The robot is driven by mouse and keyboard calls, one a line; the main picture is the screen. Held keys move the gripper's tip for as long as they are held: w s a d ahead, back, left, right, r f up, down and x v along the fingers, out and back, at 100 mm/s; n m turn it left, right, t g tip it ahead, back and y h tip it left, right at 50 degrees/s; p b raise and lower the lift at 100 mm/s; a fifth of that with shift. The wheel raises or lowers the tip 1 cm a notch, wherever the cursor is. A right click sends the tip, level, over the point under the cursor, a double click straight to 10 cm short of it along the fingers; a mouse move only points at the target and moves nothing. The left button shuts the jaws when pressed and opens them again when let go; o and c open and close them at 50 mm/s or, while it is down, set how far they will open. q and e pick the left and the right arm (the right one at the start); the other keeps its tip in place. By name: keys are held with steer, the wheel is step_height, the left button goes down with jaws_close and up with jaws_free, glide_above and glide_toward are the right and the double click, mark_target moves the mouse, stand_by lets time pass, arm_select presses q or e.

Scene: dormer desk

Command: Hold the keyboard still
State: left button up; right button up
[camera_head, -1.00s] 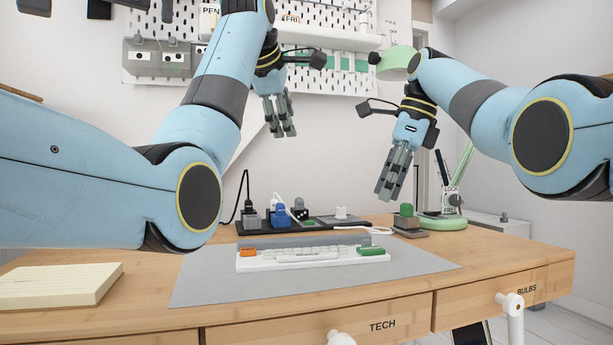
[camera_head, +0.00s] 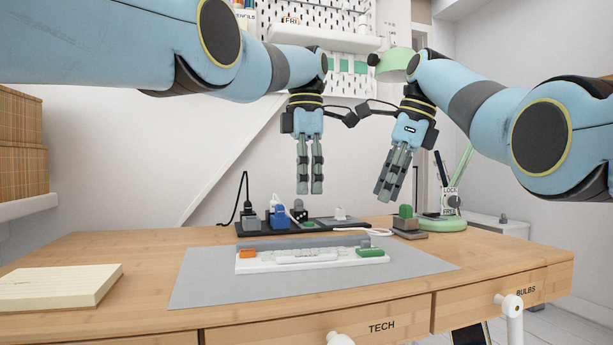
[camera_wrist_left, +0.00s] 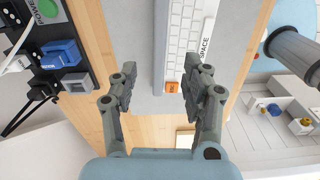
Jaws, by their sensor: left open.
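The white keyboard (camera_head: 305,262) lies flat on a grey mat (camera_head: 212,285) on the desk, with an orange block at its left end and a green block at its right end. My left gripper (camera_head: 310,193) hangs fingers down above the keyboard, apart from it, open and empty. In the left wrist view the keyboard (camera_wrist_left: 184,35) shows beyond the open fingers (camera_wrist_left: 160,78), with its orange key near the right finger. My right gripper (camera_head: 386,198) hangs tilted above the desk, to the right of the left one, touching nothing. Its finger gap is unclear.
A black power strip (camera_head: 250,230) with plugs lies behind the mat. A block with a green top (camera_head: 406,218) and a green lamp base (camera_head: 440,222) stand at back right. A paper pad (camera_head: 60,287) lies at the left. Bare desk lies left of the mat.

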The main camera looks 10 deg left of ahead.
mark_target(306, 238)
arm_select(q)
step_height(306, 238, down, 10)
steer(key=shift+f, duration=0.15)
stand_by(0.3)
jaws_close()
